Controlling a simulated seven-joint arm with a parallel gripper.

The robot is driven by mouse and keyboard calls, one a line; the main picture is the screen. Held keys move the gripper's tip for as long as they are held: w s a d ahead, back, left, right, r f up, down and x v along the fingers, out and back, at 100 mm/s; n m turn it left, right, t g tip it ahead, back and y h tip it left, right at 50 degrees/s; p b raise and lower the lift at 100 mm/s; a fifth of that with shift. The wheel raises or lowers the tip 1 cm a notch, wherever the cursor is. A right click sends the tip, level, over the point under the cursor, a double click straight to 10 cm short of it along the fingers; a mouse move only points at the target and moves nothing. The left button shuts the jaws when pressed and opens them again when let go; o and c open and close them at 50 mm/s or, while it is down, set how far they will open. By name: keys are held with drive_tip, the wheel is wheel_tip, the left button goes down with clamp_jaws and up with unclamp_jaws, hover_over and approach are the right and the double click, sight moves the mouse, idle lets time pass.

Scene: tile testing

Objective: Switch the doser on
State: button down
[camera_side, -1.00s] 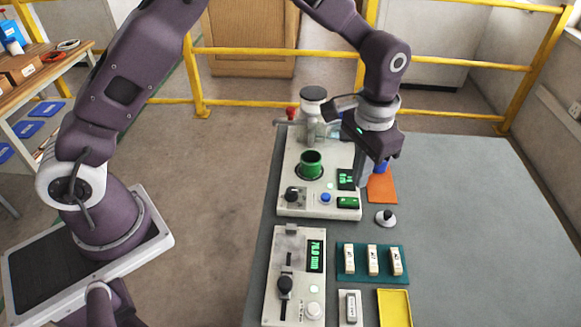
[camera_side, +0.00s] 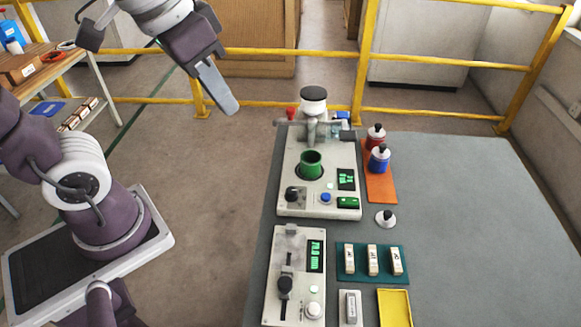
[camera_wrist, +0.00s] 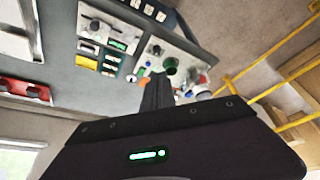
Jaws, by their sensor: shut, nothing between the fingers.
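The doser, which I take to be the pale panel device (camera_side: 289,170) with a green cup (camera_side: 311,163), stands at the back left of the grey table. Its front has a black knob (camera_side: 292,194), a blue button (camera_side: 326,198), a lit green display (camera_side: 346,179) and a green switch (camera_side: 348,202). The switch's position is too small to read. A dark-capped white part stands behind the cup. My gripper (camera_side: 228,106) is shut and empty, in the air left of the doser and well apart from it. In the wrist view the shut fingers (camera_wrist: 156,90) partly cover the doser panel.
A slider device (camera_side: 270,291) with a lit display stands in front of the doser. Red (camera_side: 376,136) and blue (camera_side: 379,158) bottles stand on an orange mat (camera_side: 380,188). A teal tray (camera_side: 374,276) holds white blocks. The table's right side is clear. Yellow rails (camera_side: 264,52) run behind.

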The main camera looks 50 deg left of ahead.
drive_tip(key=s+a+f+t, duration=0.1)
drive_tip(key=s, duration=0.5)
drive_tip(key=shift+s+a+f+n, duration=0.25)
drive_tip(key=shift+s+f+n, duration=0.05)
drive_tip(key=shift+f, duration=0.1)
idle(1.4)
drive_tip(key=m+t+h, duration=0.1)
drive_tip(key=m+t, duration=0.3)
drive_tip(key=m, duration=0.7)
hover_over(351, 202)
wheel_tip(351, 202, down, 13)
drive_tip(key=shift+r, duration=0.15)
drive_tip(key=shift+f, duration=4.4)
drive_tip(key=shift+f, duration=0.1)
